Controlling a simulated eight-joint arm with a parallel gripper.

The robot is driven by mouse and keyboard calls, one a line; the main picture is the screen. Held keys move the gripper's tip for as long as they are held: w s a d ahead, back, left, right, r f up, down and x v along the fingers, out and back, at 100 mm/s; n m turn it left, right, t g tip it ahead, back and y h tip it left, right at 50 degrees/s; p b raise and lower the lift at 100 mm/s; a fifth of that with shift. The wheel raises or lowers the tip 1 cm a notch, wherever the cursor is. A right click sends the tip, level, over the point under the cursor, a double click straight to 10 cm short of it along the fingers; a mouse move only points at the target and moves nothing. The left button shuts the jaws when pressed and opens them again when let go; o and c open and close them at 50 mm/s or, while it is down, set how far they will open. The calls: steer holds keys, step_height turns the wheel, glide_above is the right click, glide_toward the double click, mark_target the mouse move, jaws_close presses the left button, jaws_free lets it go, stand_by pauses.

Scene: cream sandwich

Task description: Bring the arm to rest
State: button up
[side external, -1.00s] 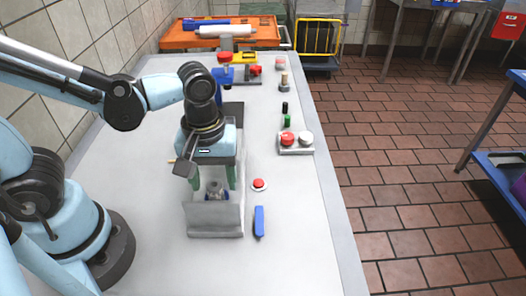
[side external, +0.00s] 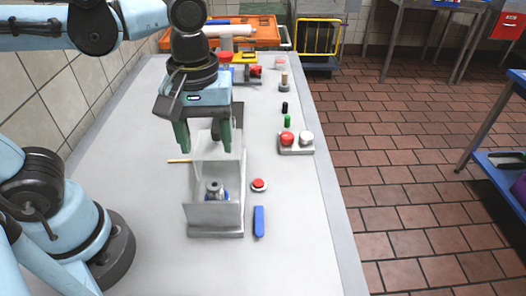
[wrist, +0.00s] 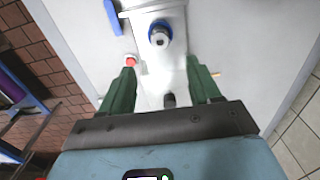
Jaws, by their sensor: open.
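My gripper (side external: 208,138) is open and empty, with green fingers pointing down. It hangs above a grey open-topped box or tray (side external: 216,228) on the table. In the wrist view my gripper (wrist: 162,92) has its fingers spread wide with nothing between them. A small grey and blue knob-like part (side external: 215,188) stands inside the box, below the fingers. It also shows in the wrist view (wrist: 160,36), ahead of the fingertips.
A red button (side external: 259,184) and a blue bar (side external: 259,221) lie right of the box. A holder with red and white knobs (side external: 296,150) stands farther back. An orange tray (side external: 275,37) is at the far end.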

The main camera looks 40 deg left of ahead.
mark_target(214, 186)
steer(key=shift+f, duration=0.1)
steer(key=shift+f, duration=6)
